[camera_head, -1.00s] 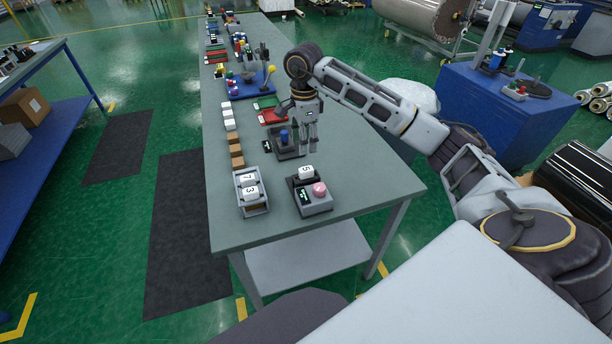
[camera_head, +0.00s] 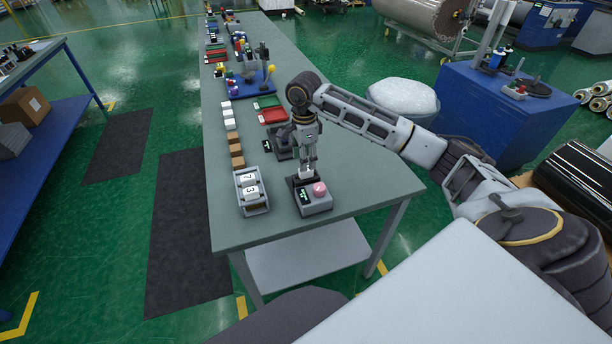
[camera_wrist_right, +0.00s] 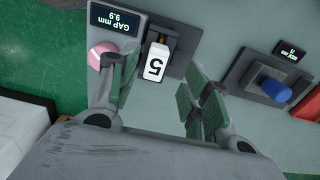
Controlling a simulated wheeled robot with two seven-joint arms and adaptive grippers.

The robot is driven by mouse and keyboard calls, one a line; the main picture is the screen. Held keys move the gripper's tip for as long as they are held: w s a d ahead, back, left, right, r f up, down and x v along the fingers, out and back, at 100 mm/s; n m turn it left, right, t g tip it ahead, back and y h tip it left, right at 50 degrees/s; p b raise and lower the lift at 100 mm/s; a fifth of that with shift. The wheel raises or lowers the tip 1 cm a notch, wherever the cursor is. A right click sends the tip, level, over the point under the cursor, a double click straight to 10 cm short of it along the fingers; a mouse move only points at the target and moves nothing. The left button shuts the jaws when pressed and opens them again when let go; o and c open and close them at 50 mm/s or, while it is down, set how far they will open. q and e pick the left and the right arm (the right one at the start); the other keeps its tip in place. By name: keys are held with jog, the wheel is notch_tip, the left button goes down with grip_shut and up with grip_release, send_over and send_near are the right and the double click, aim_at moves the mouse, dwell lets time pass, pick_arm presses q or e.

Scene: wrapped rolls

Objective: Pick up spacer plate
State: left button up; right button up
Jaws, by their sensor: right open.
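In the head view my right gripper mostly covers the plate. My right gripper (camera_head: 307,173) is open and points down over the station. In the wrist view the plate shows between its two spread fingers (camera_wrist_right: 160,88), with a gap on either side; I cannot tell how far down the fingers reach. Two more white plates, marked 7 and 3 (camera_head: 251,191), sit in a grey rack (camera_head: 255,209) to the left. My left gripper is not in view.
The gauge display (camera_wrist_right: 114,18) reads GAP mm 9.9. A second station with a blue knob (camera_wrist_right: 276,90) stands close beside it. Brown and white blocks (camera_head: 237,151) line the bench's left side.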

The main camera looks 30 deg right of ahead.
aim_at(306, 179)
jog(key=shift+f, duration=0.1)
jog(key=shift+s+d+f+p, duration=0.15)
jog(key=shift+f+p, duration=0.1)
jog(key=shift+f, duration=0.45)
jog(key=shift+s+a+f+p, duration=0.15)
jog(key=shift+f+p, duration=0.1)
jog(key=shift+f, duration=0.45)
jog(key=shift+d+f, duration=0.1)
jog(key=shift+f, duration=1)
grip_shut()
